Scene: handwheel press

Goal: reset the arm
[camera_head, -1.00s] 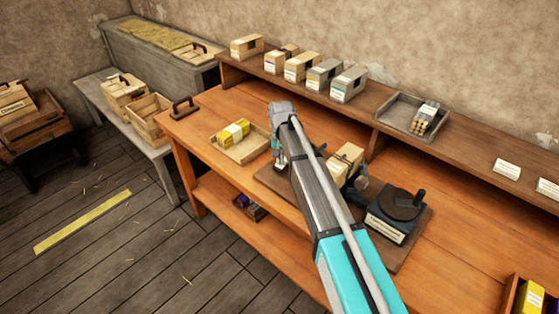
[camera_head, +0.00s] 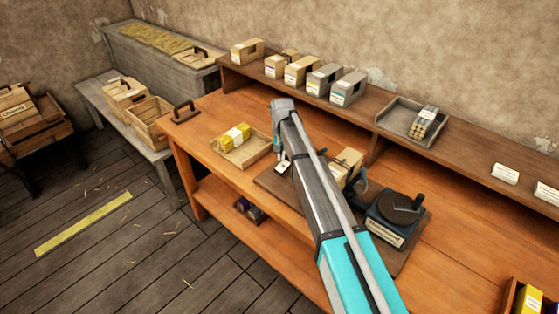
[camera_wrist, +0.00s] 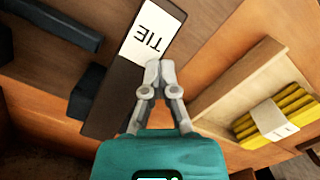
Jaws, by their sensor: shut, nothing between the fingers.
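My gripper (camera_wrist: 161,76) is shut and empty, its fingertips together in the wrist view. It hangs over the left part of the bench, above the dark board (camera_wrist: 110,100) near a white label reading "TIE" (camera_wrist: 152,32). My arm reaches across the bench in the head view and hides part of the board. The press has a round black handwheel (camera_head: 402,206) on a dark blue body, to the right of my arm. Pale blocks (camera_head: 349,162) stand just right of my arm, partly hidden by it.
A shallow wooden tray (camera_head: 227,158) with yellow bundles (camera_head: 236,136) lies left of the gripper. A raised shelf (camera_head: 367,122) behind holds several boxes and a grey tray (camera_head: 391,123) of rods. A box with yellow packs (camera_head: 530,302) is at the lower right.

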